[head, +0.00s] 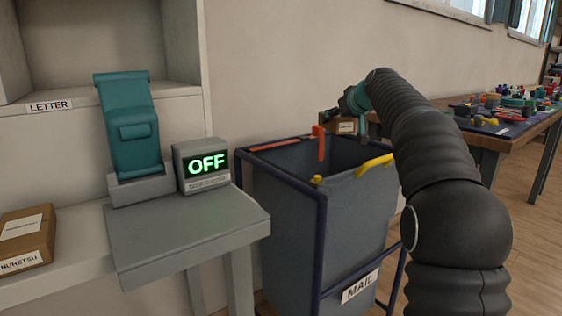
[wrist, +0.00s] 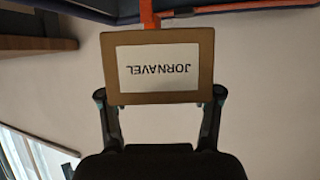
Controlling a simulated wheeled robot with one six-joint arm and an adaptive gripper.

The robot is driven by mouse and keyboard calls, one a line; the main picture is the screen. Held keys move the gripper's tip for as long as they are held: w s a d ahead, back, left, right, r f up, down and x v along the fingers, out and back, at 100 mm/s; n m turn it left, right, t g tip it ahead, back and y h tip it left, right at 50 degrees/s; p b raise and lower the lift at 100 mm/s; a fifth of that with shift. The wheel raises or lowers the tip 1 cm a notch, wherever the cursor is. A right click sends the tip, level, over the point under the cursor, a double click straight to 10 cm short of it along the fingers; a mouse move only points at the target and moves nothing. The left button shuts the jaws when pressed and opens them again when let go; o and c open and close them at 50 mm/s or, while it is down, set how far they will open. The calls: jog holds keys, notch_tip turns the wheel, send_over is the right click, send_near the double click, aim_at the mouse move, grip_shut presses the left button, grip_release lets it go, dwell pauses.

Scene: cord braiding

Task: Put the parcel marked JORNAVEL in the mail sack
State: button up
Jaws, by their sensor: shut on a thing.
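The JORNAVEL parcel (wrist: 158,96) is a brown box with a white label, upside down in the wrist view. My gripper (wrist: 160,98) is shut on it, one finger at each side. In the head view the parcel (head: 344,126) is small and partly hidden by my gripper (head: 353,116), above the far side of the mail sack's opening. The mail sack (head: 345,225) is a grey open-topped bag in a dark blue frame with a MAIL tag. The parcel appears above the rim; the exact gap cannot be told.
An orange-red upright piece (head: 320,143) and a yellow handle (head: 373,165) stand at the sack's rim. Left are a scale (head: 206,166) showing OFF, a teal device (head: 128,125) and a NURETSU parcel (head: 27,238). A cluttered table (head: 492,138) is behind right.

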jog(key=o, duration=1.3)
jog(key=shift+o, duration=0.2)
jog(key=shift+s, duration=0.1)
jog(key=v, duration=1.2)
jog(key=shift+a, duration=0.1)
